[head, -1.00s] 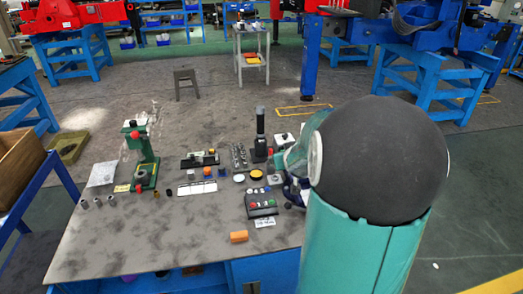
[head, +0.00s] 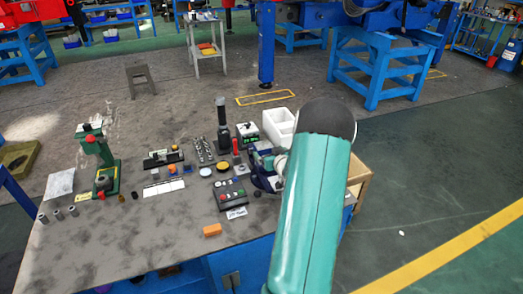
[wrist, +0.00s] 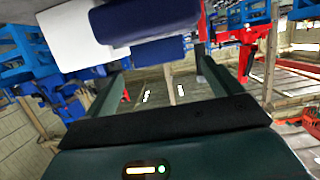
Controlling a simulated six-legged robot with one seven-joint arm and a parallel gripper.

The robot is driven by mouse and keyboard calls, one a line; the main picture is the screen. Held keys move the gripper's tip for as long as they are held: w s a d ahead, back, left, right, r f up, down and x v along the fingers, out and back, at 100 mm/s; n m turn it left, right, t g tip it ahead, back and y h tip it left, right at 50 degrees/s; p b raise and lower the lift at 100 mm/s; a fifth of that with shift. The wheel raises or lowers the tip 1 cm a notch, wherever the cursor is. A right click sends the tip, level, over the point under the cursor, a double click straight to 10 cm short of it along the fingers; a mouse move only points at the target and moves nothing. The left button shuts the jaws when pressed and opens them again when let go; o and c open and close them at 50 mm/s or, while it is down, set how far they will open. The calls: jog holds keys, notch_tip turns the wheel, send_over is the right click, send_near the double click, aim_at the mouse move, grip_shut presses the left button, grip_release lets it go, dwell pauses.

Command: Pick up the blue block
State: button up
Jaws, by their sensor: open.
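In the head view my arm hides most of the gripper, which lies to the right of the blue block.
A black button box (head: 230,195) and a larger orange block (head: 212,230) lie on the bench. A green press (head: 100,165) stands at its left. A black upright device (head: 222,130) and a white bin (head: 278,125) stand at the back right.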

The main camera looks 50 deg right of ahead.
aim_at(264, 146)
jog(key=x, duration=0.7)
jog(key=shift+w+d, duration=0.15)
jog(key=shift+w, duration=0.15)
jog(key=shift+r, duration=0.15)
jog(key=c, duration=1.4)
jog(key=shift+c, duration=0.2)
jog(key=shift+r, duration=0.1)
jog(key=shift+r, duration=0.45)
notch_tip(264, 146, up, 2)
jog(key=shift+r, duration=0.25)
jog(key=s+a+r, duration=0.9)
jog(key=s, duration=0.1)
jog(key=shift+a+r, duration=0.2)
jog(key=shift+a, duration=0.2)
